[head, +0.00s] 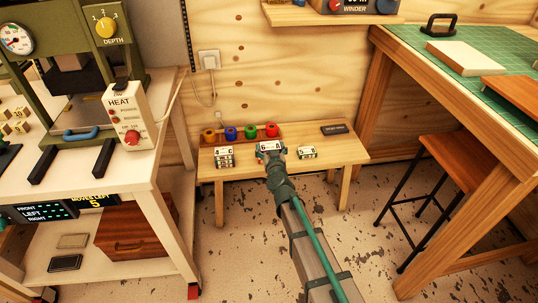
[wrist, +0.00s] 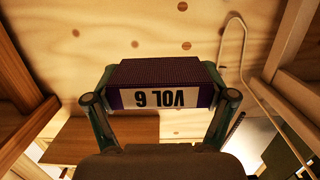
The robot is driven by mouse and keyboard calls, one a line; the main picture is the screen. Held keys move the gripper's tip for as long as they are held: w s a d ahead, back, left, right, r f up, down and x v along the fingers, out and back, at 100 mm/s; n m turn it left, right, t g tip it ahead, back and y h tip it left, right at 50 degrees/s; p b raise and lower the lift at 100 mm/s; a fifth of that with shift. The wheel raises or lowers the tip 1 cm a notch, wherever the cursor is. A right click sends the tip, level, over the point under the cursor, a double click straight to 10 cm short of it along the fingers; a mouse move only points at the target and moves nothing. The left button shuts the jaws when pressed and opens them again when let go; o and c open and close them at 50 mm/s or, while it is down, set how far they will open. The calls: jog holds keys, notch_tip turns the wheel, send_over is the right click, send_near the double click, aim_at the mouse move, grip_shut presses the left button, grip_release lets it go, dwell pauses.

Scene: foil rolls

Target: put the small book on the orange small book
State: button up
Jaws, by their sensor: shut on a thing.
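My gripper (head: 271,150) is over the low wooden bench in the head view. In the wrist view its two fingers are shut on the sides of a small purple book (wrist: 160,72), whose white label reads "VOL 6" upside down. The held book (head: 269,146) shows small and pale in the head view. A stack of small books (head: 224,157) stands on the bench to the left of my gripper, and another small stack (head: 306,152) to the right. Their cover colours are too small to tell, so I cannot pick out the orange small book.
A wooden rack (head: 240,141) with yellow, blue, green and red rolls stands at the bench's back, close behind my gripper. A dark flat box (head: 335,129) lies at the back right. The bench's right end (head: 348,150) is clear. A stool (head: 460,153) stands further right.

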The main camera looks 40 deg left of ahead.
aim_at(268, 144)
jog(key=w+a+f, duration=0.1)
jog(key=w+a+f+b, duration=0.1)
jog(key=w+a, duration=0.1)
jog(key=shift+a+f, duration=0.2)
jog(key=shift+a, duration=0.05)
jog(key=w+a+f+b, duration=0.2)
jog(key=f+b, duration=0.1)
jog(key=w+a+f+b, duration=0.1)
jog(key=f+b, duration=0.1)
jog(key=shift+a, duration=0.1)
notch_tip(268, 144, down, 4)
jog(key=b, duration=0.3)
jog(key=shift+w+a+r, duration=0.1)
jog(key=shift+r, duration=0.15)
jog(key=shift+f, duration=0.15)
jog(key=o, duration=1)
jog(key=shift+o, duration=0.2)
